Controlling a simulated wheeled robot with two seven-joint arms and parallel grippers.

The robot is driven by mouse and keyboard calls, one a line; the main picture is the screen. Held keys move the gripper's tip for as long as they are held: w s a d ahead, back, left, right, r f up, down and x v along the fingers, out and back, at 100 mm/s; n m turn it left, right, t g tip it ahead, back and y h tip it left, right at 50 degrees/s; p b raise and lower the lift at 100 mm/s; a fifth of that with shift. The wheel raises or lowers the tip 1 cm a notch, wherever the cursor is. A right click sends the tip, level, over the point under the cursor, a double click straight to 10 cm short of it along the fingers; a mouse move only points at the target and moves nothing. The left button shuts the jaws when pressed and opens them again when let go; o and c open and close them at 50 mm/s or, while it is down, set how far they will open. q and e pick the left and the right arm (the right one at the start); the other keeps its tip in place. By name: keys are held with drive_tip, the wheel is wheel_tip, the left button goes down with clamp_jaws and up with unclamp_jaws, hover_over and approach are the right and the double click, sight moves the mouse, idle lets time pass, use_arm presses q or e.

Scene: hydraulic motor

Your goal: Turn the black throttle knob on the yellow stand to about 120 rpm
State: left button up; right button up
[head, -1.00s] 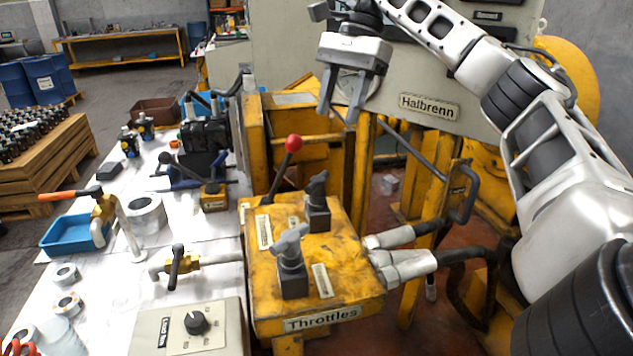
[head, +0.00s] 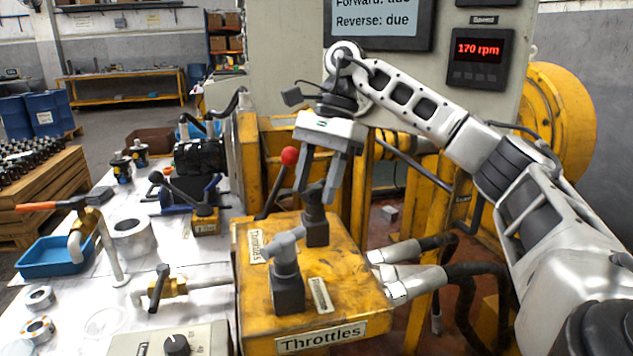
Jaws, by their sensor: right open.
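The yellow stand (head: 360,295), labelled "Throttles", is in the middle foreground of the head view. The black throttle knob (head: 316,230) stands upright at its back. A grey knob (head: 287,290) is in front of it, to the left. My right gripper (head: 317,194) is open, pointing down, with its fingers on either side of the black knob's handle in the picture. I cannot tell whether they touch it. The red speed display (head: 480,48) at the upper right reads 170 rpm. My left gripper is not in view.
A red-tipped lever (head: 289,157) rises at the stand's back left, close to my right gripper's left finger. Grey hose fittings (head: 410,283) stick out on the right. A white table (head: 200,258) with fittings and a blue tray (head: 50,262) is on the left.

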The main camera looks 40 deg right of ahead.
drive_tip(key=c, duration=1)
drive_tip(key=shift+m, duration=0.3)
drive_tip(key=m+t, duration=0.1)
drive_tip(key=m, duration=0.1)
drive_tip(key=shift+s+m+p, duration=0.1)
drive_tip(key=shift+m+p, duration=0.25)
drive_tip(key=shift+m, duration=0.05)
use_arm(q)
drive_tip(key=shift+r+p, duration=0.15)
drive_tip(key=shift+p, duration=0.15)
use_arm(e)
drive_tip(key=shift+m+t+h, duration=0.5)
drive_tip(key=shift+m+t, duration=0.4)
drive_tip(key=shift+m, duration=1.3)
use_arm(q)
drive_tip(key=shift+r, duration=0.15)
use_arm(e)
drive_tip(key=o, duration=1)
